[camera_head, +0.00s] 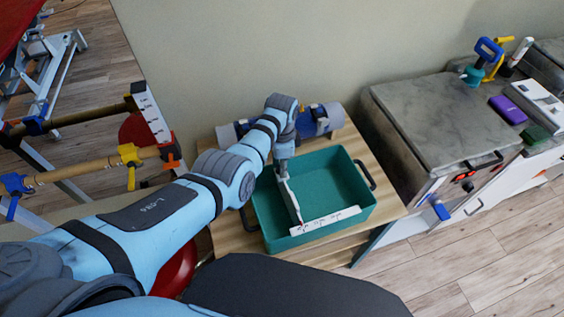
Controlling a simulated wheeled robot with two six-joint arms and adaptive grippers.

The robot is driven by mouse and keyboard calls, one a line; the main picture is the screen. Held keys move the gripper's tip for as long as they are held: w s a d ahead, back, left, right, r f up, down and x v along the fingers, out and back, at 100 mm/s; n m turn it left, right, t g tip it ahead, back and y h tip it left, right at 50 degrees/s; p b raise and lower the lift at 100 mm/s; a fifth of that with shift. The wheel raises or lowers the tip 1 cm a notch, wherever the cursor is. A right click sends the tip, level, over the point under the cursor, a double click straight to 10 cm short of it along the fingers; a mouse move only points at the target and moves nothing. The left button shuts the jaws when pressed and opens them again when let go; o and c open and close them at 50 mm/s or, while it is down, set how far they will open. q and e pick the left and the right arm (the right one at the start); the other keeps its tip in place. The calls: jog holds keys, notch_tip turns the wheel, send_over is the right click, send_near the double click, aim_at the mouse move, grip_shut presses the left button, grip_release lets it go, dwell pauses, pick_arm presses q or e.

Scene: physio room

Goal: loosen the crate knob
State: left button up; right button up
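A teal open crate (360,205) with dark side handles stands on a wooden table. A white strip (325,220) with small dark and red marks lies along its front side. A pale, narrow bar (291,200) slants inside the crate and meets the strip's left end. My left arm comes in from the left, and my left gripper (284,170) points down over the crate's back left, at the bar's upper end. I cannot tell whether it touches or grips the bar. No knob is clearly visible on the crate; the gripper may hide it. My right gripper is not in view.
A blue-grey roll (322,118) lies behind the crate. The wooden table top (385,200) is clear to the right. A grey-topped cabinet (440,115) with several tools stands beyond. At left is a rail frame (90,168) with yellow and blue clamps.

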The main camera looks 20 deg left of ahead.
pick_arm(q)
jog(key=n, duration=1.1)
jog(key=shift+n, duration=0.4)
jog(key=n, duration=1)
jog(key=shift+f+n, duration=0.1)
jog(key=shift+n, duration=0.2)
jog(key=o, duration=0.9)
jog(key=shift+o, duration=1.3)
jog(key=shift+w+a, duration=0.1)
